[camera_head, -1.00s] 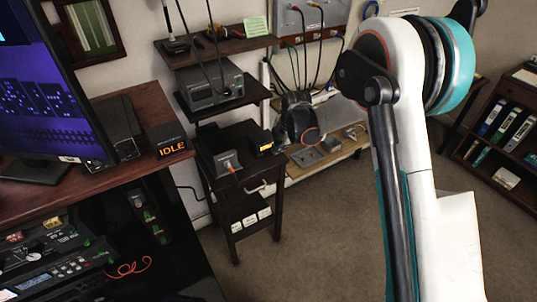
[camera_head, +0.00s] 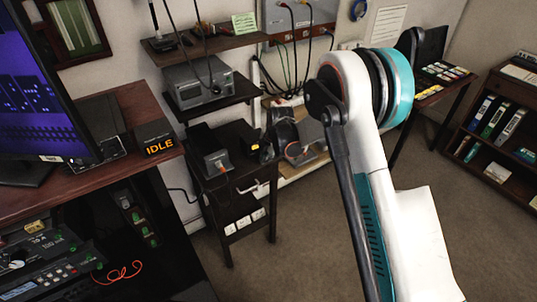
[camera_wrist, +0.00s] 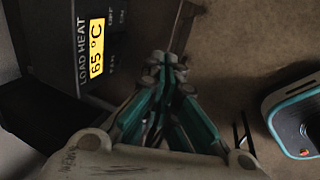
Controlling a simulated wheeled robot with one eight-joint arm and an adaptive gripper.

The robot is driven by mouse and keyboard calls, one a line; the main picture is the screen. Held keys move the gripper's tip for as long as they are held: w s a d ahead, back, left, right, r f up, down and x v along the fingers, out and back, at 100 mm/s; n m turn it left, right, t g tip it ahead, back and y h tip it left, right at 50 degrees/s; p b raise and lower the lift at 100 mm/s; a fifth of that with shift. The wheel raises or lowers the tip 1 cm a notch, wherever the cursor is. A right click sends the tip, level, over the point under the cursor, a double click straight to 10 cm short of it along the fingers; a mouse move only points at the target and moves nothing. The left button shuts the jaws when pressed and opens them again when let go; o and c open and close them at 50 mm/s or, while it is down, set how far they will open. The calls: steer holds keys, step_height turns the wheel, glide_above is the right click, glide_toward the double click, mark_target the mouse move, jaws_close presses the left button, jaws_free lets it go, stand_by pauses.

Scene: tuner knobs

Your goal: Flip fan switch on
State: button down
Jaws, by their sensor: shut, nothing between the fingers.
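A dark load box (camera_wrist: 82,20) shows at the upper left of the wrist view. It has a yellow 65 °C display (camera_wrist: 97,51), the words LOAD HEAT, and white FAN, OFF and ON lettering. I cannot make out the fan switch itself. My gripper (camera_wrist: 168,62) is shut and empty, to the right of the lettering; I cannot tell whether it touches the box. In the head view, a small yellow patch of the box (camera_head: 254,147) shows on the black cart (camera_head: 228,190), close to the dark end of my arm, which partly hides it.
A desk (camera_head: 120,175) with an IDLE display (camera_head: 159,146) is on the left. A shelf (camera_head: 209,95) with equipment is above and behind the cart. Open carpet (camera_head: 290,240) lies right of the cart.

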mark_target(258, 158)
steer(key=shift+w+a+f+b, duration=0.35)
steer(key=shift+w+a+f, duration=0.1)
steer(key=shift+w+f, duration=0.2)
steer(key=shift+w+a+f+b, duration=0.3)
steer(key=shift+w+a+f, duration=0.1)
steer(key=shift+w+f, duration=0.2)
steer(key=shift+w+a+r, duration=0.15)
steer(key=shift+w+a, duration=0.25)
steer(key=shift+w, duration=0.25)
steer(key=shift+w+a+f+b, duration=0.15)
steer(key=shift+w+f+b, duration=0.1)
steer(key=shift+b, duration=0.05)
steer(key=shift+r, duration=0.15)
steer(key=shift+r+p, duration=0.3)
steer(key=shift+r, duration=0.4)
steer(key=shift+s, duration=0.15)
